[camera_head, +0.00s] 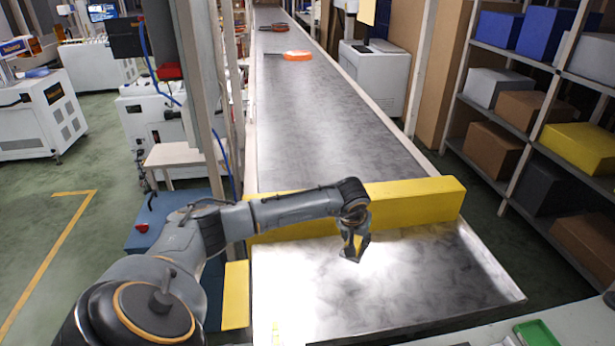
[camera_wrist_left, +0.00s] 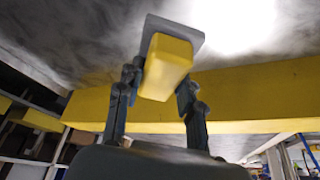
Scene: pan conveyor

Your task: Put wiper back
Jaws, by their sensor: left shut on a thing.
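The wiper has a yellow block handle (camera_wrist_left: 167,68) and a flat grey plate (camera_wrist_left: 190,32). My left gripper (camera_head: 354,245) is shut on the yellow handle, with one finger on each side of it in the left wrist view (camera_wrist_left: 158,95). In the head view the wiper (camera_head: 352,254) is small and partly hidden by the fingers. It is over the near end of the conveyor, just in front of the yellow barrier. I cannot tell whether its plate touches the metal surface. My right gripper is not in view.
The yellow barrier (camera_head: 420,200) crosses the conveyor (camera_head: 320,120). Orange pans (camera_head: 297,55) lie far along the belt. A yellow block (camera_head: 236,295) stands at the near left edge. A green tray (camera_head: 537,333) is at the bottom right. Shelves with boxes (camera_head: 580,147) stand at right.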

